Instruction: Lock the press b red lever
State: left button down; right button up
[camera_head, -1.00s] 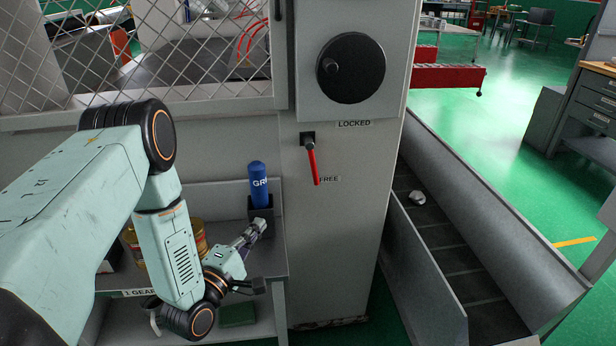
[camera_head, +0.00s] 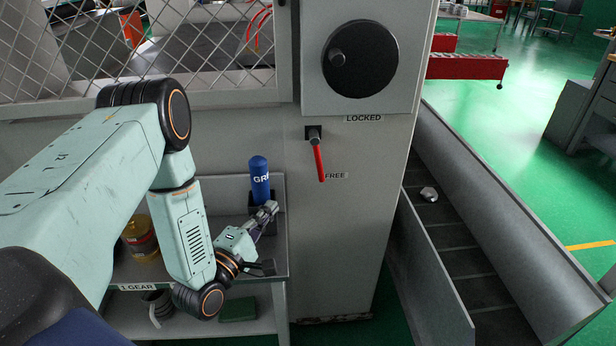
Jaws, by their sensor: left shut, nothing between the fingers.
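The red lever (camera_head: 319,162) sits on the grey press cabinet's front, below a round black handwheel (camera_head: 360,60). It hangs down from its dark pivot, its tip beside the FREE label (camera_head: 335,175). The LOCKED label (camera_head: 364,118) is above and to the right of the pivot. My left gripper (camera_head: 271,209) is shut and empty. It is in front of the shelf, below and left of the lever and apart from it, close to the blue grease tube in the picture. My right gripper is not in view.
A blue tube (camera_head: 260,178) stands in a dark holder on the shelf (camera_head: 200,284), with a yellow-brown jar (camera_head: 141,238) further left. A wire mesh guard (camera_head: 180,45) is above. A grey chute (camera_head: 500,215) with a small metal part (camera_head: 429,194) runs right of the cabinet.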

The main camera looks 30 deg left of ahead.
aim_at(318, 158)
pick_arm(q)
jog(key=w+d, duration=0.1)
jog(key=w, duration=0.3)
jog(key=w+d+r+b, duration=0.1)
jog(key=w, duration=0.3)
jog(key=w+d, duration=0.1)
jog(key=w, duration=0.4)
jog(key=shift+d+r+b, duration=0.1)
jog(key=shift+r+b, duration=0.15)
jog(key=shift+b, duration=0.1)
